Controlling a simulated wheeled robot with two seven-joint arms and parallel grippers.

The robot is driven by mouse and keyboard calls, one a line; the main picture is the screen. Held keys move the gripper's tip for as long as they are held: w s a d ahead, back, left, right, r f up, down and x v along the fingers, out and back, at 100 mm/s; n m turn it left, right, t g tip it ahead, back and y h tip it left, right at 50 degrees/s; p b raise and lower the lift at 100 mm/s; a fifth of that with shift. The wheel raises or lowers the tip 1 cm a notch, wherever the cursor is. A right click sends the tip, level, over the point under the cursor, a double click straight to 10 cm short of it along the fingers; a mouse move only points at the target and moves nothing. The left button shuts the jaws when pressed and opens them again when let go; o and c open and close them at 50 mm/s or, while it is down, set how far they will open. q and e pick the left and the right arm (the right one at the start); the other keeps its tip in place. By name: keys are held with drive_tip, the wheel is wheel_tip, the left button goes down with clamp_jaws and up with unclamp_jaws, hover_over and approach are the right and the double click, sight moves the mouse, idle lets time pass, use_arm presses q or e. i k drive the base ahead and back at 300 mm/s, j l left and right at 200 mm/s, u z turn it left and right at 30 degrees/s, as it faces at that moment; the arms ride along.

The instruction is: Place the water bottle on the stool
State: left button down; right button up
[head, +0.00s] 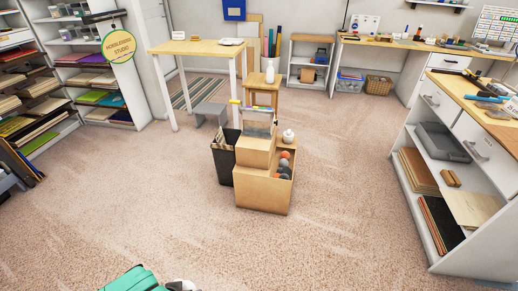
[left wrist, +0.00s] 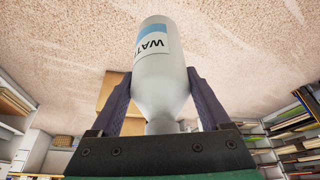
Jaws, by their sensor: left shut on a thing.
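My left gripper (left wrist: 160,85) is shut on the water bottle (left wrist: 158,55), a pale bottle with a blue and white label, in the left wrist view. Its dark fingers press on both sides, and the label lettering looks upside down. In the head view only my teal left gripper (head: 165,284) and a bit of the white bottle (head: 182,286) show at the bottom edge. The gripper is far from the stool. My right gripper is not in view.
Open carpet lies in front and on both sides.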

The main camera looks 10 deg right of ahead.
sight(254, 80)
drive_tip(key=i+l+z, duration=0.8)
drive_tip(key=i+z, duration=0.4)
drive_tip(key=i+l+z, duration=0.1)
drive_tip(key=i+z, duration=0.3)
drive_tip(key=i+j+u, duration=0.25)
drive_tip(key=i, duration=0.35)
drive_tip(key=i+u, duration=0.3)
drive_tip(key=i, duration=0.25)
drive_tip(key=i+l+u, duration=0.25)
drive_tip(key=i, duration=0.35)
drive_tip(key=i+l+u, duration=0.1)
drive_tip(key=i+u, duration=0.2)
drive_tip(key=i, duration=0.3)
